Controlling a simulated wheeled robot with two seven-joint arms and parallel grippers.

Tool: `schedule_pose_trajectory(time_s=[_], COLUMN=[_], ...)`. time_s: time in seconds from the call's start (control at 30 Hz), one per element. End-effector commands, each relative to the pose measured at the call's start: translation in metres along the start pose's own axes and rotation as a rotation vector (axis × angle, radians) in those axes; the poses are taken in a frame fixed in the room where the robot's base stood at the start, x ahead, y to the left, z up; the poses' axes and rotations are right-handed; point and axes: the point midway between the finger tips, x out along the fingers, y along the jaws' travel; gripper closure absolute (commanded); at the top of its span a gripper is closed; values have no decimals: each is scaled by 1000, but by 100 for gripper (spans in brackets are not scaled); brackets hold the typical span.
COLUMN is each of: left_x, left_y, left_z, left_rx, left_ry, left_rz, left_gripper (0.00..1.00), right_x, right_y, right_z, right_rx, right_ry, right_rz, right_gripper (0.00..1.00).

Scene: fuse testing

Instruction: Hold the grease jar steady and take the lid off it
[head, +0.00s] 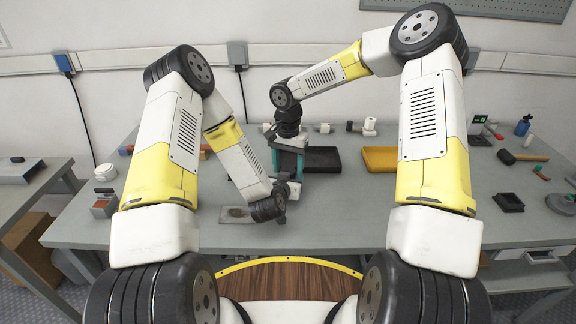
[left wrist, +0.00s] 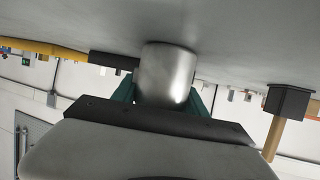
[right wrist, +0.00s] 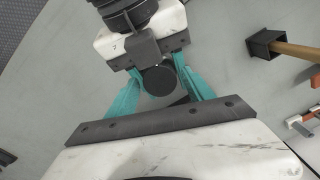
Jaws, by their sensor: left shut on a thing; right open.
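The grease jar shows in the left wrist view as a smooth silver cylinder (left wrist: 168,75), with the view turned upside down. My left gripper (left wrist: 165,98) is shut on its side, with a teal finger on either side. In the right wrist view the round dark lid (right wrist: 159,80) is seen from above. My right gripper (right wrist: 160,72) points down over it, its teal fingers open on either side; whether they touch it I cannot tell. In the head view my right gripper (head: 287,168) hangs above the table and the grippers mostly hide the jar.
A black tray (head: 322,158) and a yellow tray (head: 380,159) lie right of the grippers. A black square holder (head: 508,202) and a mallet (head: 522,157) are further right. A white round container (head: 105,172) stands at the left.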

Motion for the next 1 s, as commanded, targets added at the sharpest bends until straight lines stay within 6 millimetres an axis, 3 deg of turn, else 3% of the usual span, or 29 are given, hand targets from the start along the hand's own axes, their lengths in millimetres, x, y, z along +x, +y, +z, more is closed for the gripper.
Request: schedule_pose_trajectory(time_s=[0.07,0.37,0.53,0.8,1.0], left_x=[0,0,0,0,0], left_y=[0,0,0,0,0], left_z=[0,0,0,-1,0], left_rx=[0,0,0,0,0], left_ry=[1,1,1,1,1], left_rz=[0,0,0,0,0], left_gripper=[100,100,100,100,100], right_x=[0,0,0,-1,-1], right_y=[0,0,0,0,0], right_z=[0,0,1,0,0], right_rx=[0,-1,-58,-453,-593], right_ry=[0,0,0,0,0], right_rz=[0,0,1,1,0], right_gripper=[43,100,100,100,100])
